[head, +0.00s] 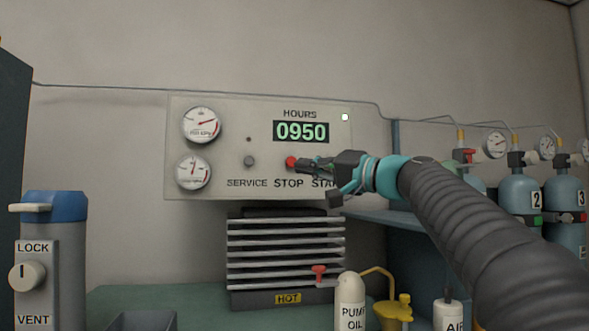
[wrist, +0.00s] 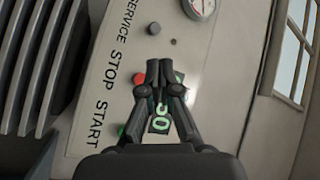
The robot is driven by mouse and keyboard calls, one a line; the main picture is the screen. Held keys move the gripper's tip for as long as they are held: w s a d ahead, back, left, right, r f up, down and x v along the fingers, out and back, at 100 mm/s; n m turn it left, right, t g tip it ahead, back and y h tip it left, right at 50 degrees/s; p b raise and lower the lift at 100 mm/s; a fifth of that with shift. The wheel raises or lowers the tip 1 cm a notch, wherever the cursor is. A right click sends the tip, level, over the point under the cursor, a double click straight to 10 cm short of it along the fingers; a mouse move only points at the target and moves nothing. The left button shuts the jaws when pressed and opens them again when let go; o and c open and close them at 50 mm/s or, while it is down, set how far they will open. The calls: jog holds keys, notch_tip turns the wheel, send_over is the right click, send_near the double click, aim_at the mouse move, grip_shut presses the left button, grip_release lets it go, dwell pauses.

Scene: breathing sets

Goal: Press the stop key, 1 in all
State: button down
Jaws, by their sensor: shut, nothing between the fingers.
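The red stop key (head: 290,162) is on the beige wall panel (head: 235,115), above the word STOP. It also shows in the wrist view (wrist: 139,78), just left of my fingertips. My gripper (head: 303,164) is shut and empty, pointing at the panel from the right. In the head view its tips are right beside the red key; I cannot tell whether they touch it. In the wrist view my gripper (wrist: 157,64) covers part of the hours display (wrist: 161,117). The grey service key (head: 249,161) is to the left. The green start key (wrist: 121,130) is partly hidden.
A finned block marked HOT (head: 287,255) is below the panel. A pump oil bottle (head: 350,300) stands in front, and numbered cylinders (head: 520,195) stand at the right.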

aim_at(291, 162)
jog(key=shift+w+r+y, duration=0.2)
jog(key=shift+r+y, duration=0.3)
jog(key=shift+r, duration=0.5)
jog(key=shift+w, duration=0.1)
jog(key=w+a+p, duration=0.2)
jog(key=w+p, duration=0.3)
jog(key=w, duration=0.3)
jog(key=shift+w+a+p, duration=0.15)
jog(key=shift+a+p, duration=0.05)
jog(key=shift+p, duration=0.15)
jog(key=shift+w, duration=0.1)
dwell(0.6)
jog(key=shift+w+a, duration=0.1)
jog(key=shift+w, duration=0.2)
